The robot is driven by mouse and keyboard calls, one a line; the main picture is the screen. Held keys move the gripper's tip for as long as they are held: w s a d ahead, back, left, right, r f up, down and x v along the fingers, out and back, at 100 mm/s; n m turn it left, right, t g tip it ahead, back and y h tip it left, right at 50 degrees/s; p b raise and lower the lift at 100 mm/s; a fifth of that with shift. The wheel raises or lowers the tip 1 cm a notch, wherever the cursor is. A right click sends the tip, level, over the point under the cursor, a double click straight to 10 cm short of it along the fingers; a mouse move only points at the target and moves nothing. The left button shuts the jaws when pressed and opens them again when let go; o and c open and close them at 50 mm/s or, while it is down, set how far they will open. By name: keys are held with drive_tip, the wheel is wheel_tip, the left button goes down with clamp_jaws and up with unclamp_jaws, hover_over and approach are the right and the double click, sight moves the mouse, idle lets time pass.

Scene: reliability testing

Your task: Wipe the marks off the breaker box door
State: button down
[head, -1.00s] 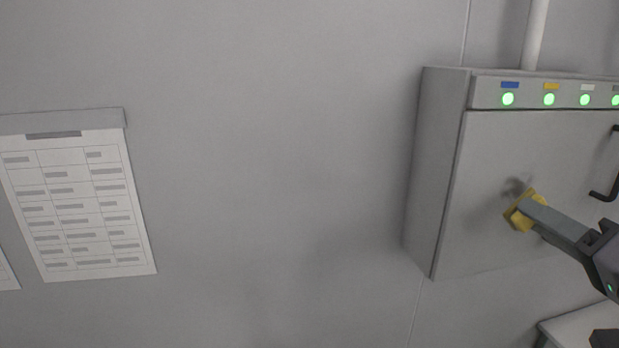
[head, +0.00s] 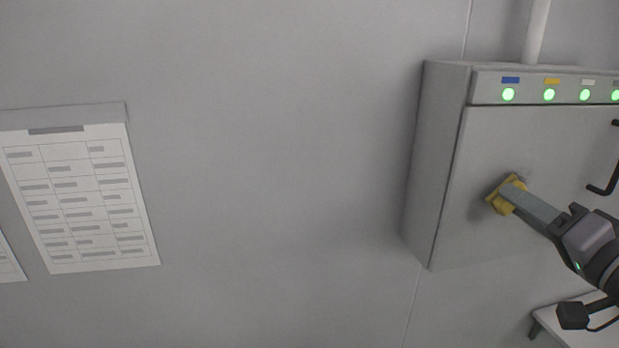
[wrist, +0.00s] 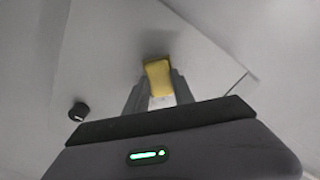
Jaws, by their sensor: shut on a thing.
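The breaker box (head: 432,160) hangs on the wall at the right of the head view, its door (head: 540,135) closed. My gripper (head: 516,192) is shut on a yellow sponge (head: 501,197) and holds it at the left part of the door, seemingly against it. The sponge also shows between the fingers in the wrist view (wrist: 158,78). A small dark smudge (head: 521,179) shows at the sponge's upper right edge, partly hidden by the sponge and fingers. A dim patch left of the sponge may be shadow.
A black handle (head: 604,188) is on the door's right side. Green lamps (head: 508,95) line the strip above the door. A pipe (head: 537,30) rises from the box. A white table (head: 575,320) is below. Paper charts (head: 85,200) hang at left.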

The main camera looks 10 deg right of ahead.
sight(529, 185)
drive_tip(key=shift+w+b, duration=0.35)
drive_tip(key=shift+w, duration=0.5)
drive_tip(key=shift+w+d+b, duration=0.2)
drive_tip(key=shift+d+b, duration=0.9)
drive_tip(key=shift+d, duration=0.85)
drive_tip(key=shift+w+d+b, duration=0.15)
drive_tip(key=shift+d+b, duration=0.9)
drive_tip(key=shift+d, duration=0.9)
drive_tip(key=shift+a+f+b, duration=0.1)
drive_tip(key=shift+b, duration=0.35)
drive_tip(key=shift+b, duration=0.3)
